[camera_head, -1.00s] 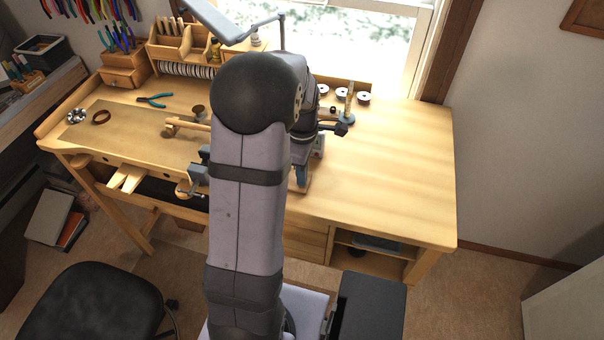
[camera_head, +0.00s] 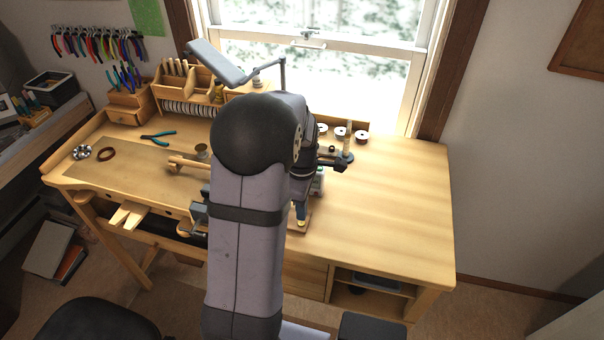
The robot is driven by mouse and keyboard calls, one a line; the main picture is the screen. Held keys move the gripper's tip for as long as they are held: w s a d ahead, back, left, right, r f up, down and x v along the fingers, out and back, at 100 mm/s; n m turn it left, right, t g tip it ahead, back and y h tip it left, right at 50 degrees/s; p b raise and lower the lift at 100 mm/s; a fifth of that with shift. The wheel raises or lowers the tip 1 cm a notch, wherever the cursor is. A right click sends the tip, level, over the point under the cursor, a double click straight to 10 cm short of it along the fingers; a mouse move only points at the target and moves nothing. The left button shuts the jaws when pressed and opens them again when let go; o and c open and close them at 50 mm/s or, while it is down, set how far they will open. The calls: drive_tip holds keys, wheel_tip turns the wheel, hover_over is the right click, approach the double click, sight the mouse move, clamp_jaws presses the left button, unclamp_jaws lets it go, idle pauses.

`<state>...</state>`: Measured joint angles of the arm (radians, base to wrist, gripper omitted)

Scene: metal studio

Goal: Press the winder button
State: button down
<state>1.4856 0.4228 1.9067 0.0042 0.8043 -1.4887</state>
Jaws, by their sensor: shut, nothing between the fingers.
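The winder appears to be the small device partly showing just right of my arm on the workbench. A pale side of the winder (camera_head: 318,183) shows, and a wooden base (camera_head: 300,226) shows below it. My arm and its dark round joint cover the rest. I cannot make out its button. My gripper cannot be picked out; the far end of my arm lies behind the joint, close to the winder. Whether it touches the winder cannot be seen.
The wooden workbench (camera_head: 405,205) is clear on its right side. Several spools (camera_head: 361,136) and a post on a round base stand behind the winder. Pliers (camera_head: 158,138) and a tool rack (camera_head: 178,85) are at the left. A grey lamp (camera_head: 222,62) hangs near the window.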

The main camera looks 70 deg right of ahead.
wheel_tip(320, 180, up, 11)
drive_tip(key=b, duration=0.3)
drive_tip(key=shift+d, duration=0.1)
idle(0.4)
drive_tip(key=w+a+f+m, duration=0.1)
drive_tip(key=a+f+m, duration=0.1)
drive_tip(key=m, duration=0.3)
drive_tip(key=w+a+f+m, duration=0.1)
drive_tip(key=a+f+m, duration=0.2)
drive_tip(key=f+m, duration=0.1)
drive_tip(key=w+a+f+m, duration=0.1)
drive_tip(key=a+f+m, duration=0.1)
drive_tip(key=m, duration=0.3)
drive_tip(key=shift+w+a+f+m, duration=0.1)
drive_tip(key=shift+f+m, duration=0.1)
drive_tip(key=shift+f, duration=0.25)
drive_tip(key=shift+w+a+f+m, duration=0.1)
drive_tip(key=shift+f+m, duration=0.1)
drive_tip(key=shift+f, duration=0.2)
drive_tip(key=w+a+n, duration=0.5)
drive_tip(key=a, duration=0.6)
drive_tip(key=w+a+f+n, duration=0.1)
drive_tip(key=w+a+n, duration=0.4)
drive_tip(key=a, duration=0.5)
drive_tip(key=w+a+n, duration=0.4)
drive_tip(key=w+a, duration=0.1)
drive_tip(key=a, duration=0.6)
drive_tip(key=shift+a+f+n, duration=0.15)
drive_tip(key=shift+a+n, duration=0.15)
drive_tip(key=shift+n, duration=0.1)
